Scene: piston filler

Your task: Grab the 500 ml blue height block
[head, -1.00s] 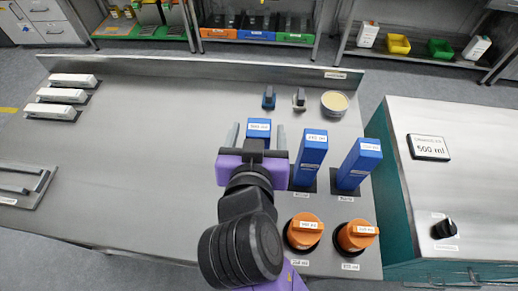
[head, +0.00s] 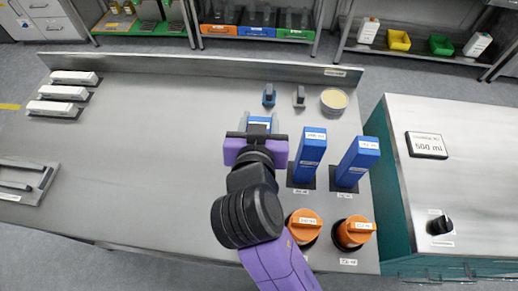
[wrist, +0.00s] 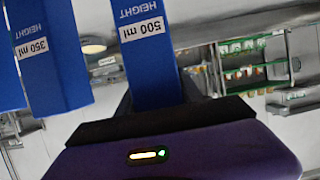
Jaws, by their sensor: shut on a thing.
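The 500 ml blue height block (wrist: 150,65) stands in front of my wrist camera with its white "500 ml HEIGHT" label facing it. In the head view only the top of this block (head: 259,122) shows beyond my purple gripper (head: 258,132). The gripper is shut on the block, with one finger at each side. The block's lower part is hidden behind the gripper body. I cannot tell whether its base still touches the table.
Two other blue blocks stand to the right, a nearer-left one (head: 309,155) and a right one (head: 356,160). A block marked 350 ml (wrist: 50,50) is close beside in the wrist view. Orange-topped pieces (head: 304,225) stand in front. The table's left middle (head: 150,150) is clear.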

